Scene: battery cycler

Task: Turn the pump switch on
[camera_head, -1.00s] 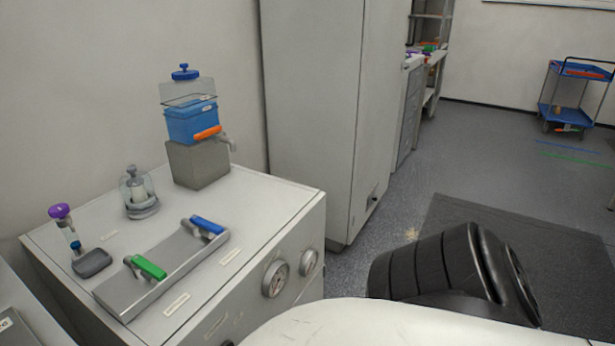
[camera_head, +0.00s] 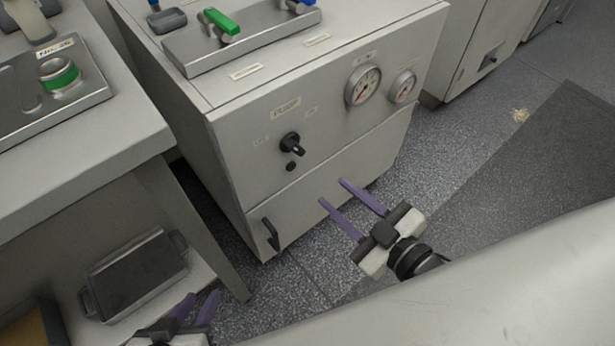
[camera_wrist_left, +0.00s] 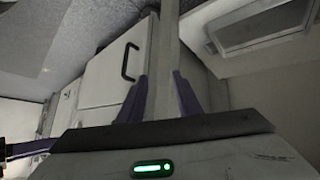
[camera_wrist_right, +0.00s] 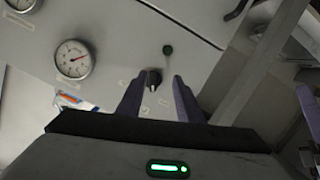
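The pump switch (camera_head: 291,143) is a black rotary knob on the front of the grey cabinet (camera_head: 235,145), under a PUMP label (camera_head: 286,106). Its pointer is tilted down to the right in the head view. It also shows in the right wrist view (camera_wrist_right: 153,78), just beyond the fingertips. My right gripper (camera_head: 334,192) is open and empty, with purple fingers apart, in front of the cabinet and away from the knob. My left gripper (camera_head: 200,305) is low at the bottom left. It is open and empty; its two fingers are apart in the left wrist view (camera_wrist_left: 160,85).
Two gauges (camera_head: 363,85) sit right of the knob. A drawer handle (camera_head: 270,234) is lower down. A bench (camera_head: 120,140) with a leg stands left, with a dark tray (camera_head: 135,275) beneath. The floor at right is open.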

